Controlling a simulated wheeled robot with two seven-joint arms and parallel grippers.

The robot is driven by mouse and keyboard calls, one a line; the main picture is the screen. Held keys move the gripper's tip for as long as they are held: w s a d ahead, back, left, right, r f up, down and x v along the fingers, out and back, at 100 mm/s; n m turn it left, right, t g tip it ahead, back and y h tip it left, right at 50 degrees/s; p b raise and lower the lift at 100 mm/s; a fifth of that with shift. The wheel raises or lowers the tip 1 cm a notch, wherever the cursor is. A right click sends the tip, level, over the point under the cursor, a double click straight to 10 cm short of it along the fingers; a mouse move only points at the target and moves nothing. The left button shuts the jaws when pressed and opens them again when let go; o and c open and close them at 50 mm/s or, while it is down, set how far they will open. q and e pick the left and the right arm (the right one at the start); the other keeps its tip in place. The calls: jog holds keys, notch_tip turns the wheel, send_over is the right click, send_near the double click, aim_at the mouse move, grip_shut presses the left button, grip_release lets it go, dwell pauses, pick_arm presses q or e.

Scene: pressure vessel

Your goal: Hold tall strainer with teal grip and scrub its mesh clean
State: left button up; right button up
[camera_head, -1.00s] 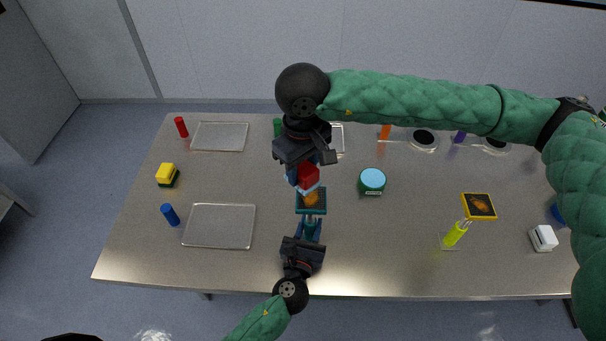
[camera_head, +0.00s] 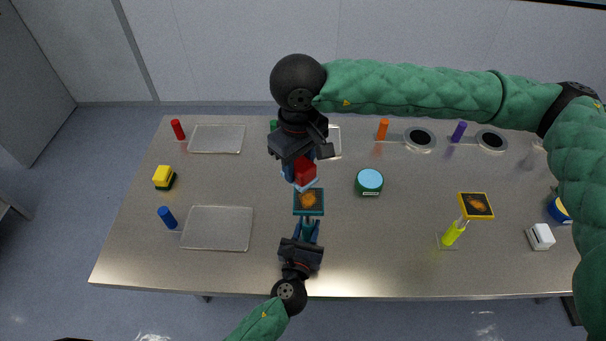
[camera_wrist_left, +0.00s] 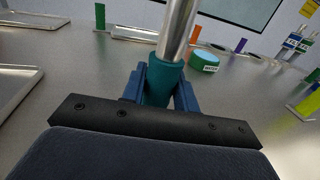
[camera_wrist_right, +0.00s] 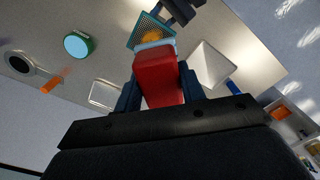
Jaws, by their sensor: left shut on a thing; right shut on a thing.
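The tall strainer has a teal-framed mesh head (camera_head: 309,202) with an orange-brown stain, and a teal grip (camera_wrist_left: 160,82) on a metal shaft. My left gripper (camera_head: 303,240) is shut on the teal grip and holds the strainer upright over the table's front middle. My right gripper (camera_head: 302,160) is shut on a red block-shaped scrubber (camera_wrist_right: 157,78) with a pale blue-white pad. The pad is close to the far edge of the mesh; whether they touch I cannot tell. The stained mesh also shows in the right wrist view (camera_wrist_right: 152,34).
A second strainer with a yellow frame (camera_head: 475,206) and lime grip stands at the right. Metal trays (camera_head: 217,229), a yellow-green sponge block (camera_head: 164,177) and a white block (camera_head: 540,237) lie around.

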jog(key=shift+f, duration=0.2)
jog(key=shift+d+f, duration=0.1)
jog(key=shift+f, duration=3.65)
jog(key=shift+w+d+f, duration=0.1)
jog(key=shift+d+f, duration=0.05)
jog(key=shift+d, duration=1.95)
jog(key=shift+a, duration=2.15)
jog(key=shift+r, duration=4.1)
